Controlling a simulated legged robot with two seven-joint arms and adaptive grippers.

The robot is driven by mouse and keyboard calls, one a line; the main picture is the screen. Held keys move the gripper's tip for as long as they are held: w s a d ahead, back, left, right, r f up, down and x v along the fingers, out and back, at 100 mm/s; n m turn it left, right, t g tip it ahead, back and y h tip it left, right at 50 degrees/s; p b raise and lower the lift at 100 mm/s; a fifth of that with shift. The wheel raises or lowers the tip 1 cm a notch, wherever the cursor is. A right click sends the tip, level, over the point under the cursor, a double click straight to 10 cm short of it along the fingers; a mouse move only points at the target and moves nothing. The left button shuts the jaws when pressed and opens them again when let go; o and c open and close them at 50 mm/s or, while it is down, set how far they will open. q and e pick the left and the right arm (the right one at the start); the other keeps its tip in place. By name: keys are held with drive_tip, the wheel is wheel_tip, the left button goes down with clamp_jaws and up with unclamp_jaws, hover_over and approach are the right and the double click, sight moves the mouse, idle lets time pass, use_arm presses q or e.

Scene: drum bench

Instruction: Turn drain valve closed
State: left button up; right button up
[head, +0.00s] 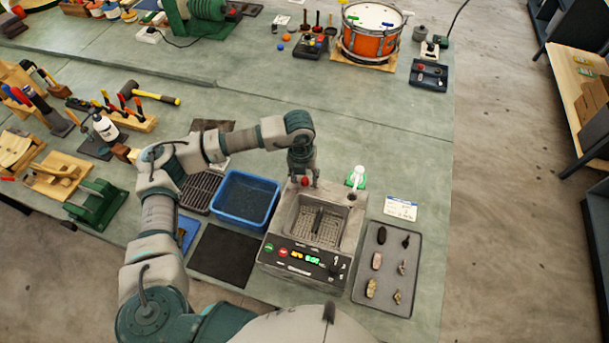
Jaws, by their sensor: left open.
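A grey cleaning tank (350,228) with a mesh basket in its basin stands on the green bench at the lower middle. Its front panel has coloured buttons and a green lit display. A small red part (305,181) shows at the tank's back left rim; it may be the drain valve handle, but it is too small to tell its position. My left gripper (303,181) points down at this back left corner, its open fingers close around or just beside the red part. Contact cannot be told. My right gripper is out of view.
A blue bin (245,199) and a black mat (224,256) lie left of the tank. A white bottle (356,177) stands at its back right. A grey tray (387,267) with several small parts lies right.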

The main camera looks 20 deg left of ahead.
sight(302, 178)
use_arm(q)
wheel_tip(302, 178, up, 12)
drive_tip(key=shift+a+f, duration=0.15)
drive_tip(key=shift+a, duration=0.2)
idle(0.4)
